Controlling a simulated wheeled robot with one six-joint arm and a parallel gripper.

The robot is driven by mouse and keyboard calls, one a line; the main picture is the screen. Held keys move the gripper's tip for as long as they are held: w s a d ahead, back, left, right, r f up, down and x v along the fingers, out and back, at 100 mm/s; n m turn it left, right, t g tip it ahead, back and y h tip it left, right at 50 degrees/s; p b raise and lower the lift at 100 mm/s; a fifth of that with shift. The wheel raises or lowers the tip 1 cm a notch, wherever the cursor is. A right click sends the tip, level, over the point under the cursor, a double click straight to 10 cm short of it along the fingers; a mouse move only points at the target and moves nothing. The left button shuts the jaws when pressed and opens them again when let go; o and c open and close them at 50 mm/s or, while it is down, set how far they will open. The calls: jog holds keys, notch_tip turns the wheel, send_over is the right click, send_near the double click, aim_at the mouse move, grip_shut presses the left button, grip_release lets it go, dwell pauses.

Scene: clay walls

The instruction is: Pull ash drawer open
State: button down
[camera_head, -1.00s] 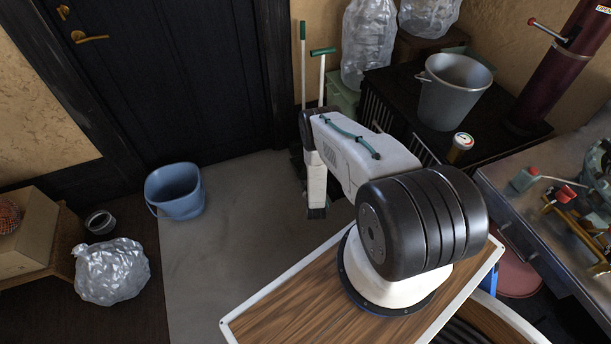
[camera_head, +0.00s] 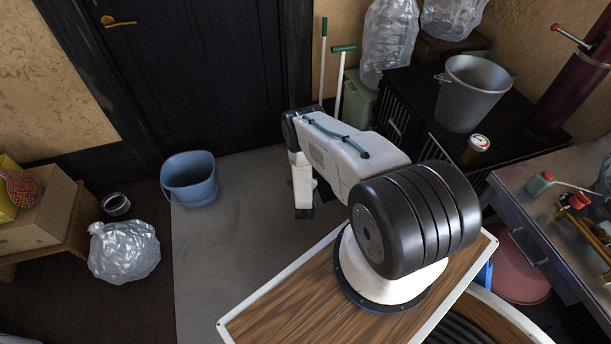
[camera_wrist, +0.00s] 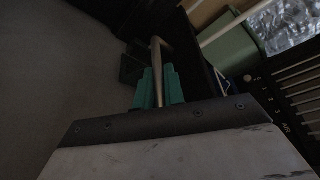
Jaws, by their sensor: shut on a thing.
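My gripper (camera_wrist: 158,88) shows two teal fingers in the wrist view, closed around a thin tan bar handle (camera_wrist: 157,58). The bar bends at its far end. Dark box-like shapes lie just beyond the fingers; I cannot tell which of them is the ash drawer or how far it stands out. The black slatted cabinet (camera_wrist: 298,88) is to the right in the wrist view, with lettering on its front. In the head view the black cabinet (camera_head: 505,140) stands at the right, and my arm hides the fingers and the drawer front.
A grey pail (camera_head: 470,95) and a jar (camera_head: 476,148) stand on the cabinet. A green bin (camera_head: 358,98) and green-handled tools (camera_head: 340,80) are by the door. A blue bucket (camera_head: 189,180) and a filled plastic bag (camera_head: 124,250) sit left. Grey floor (camera_head: 235,250) between is clear.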

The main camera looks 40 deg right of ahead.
jog(key=c, duration=1.8)
grip_release()
jog(key=shift+r, duration=0.15)
jog(key=shift+o, duration=0.2)
jog(key=v, duration=0.8)
jog(key=shift+w, duration=0.2)
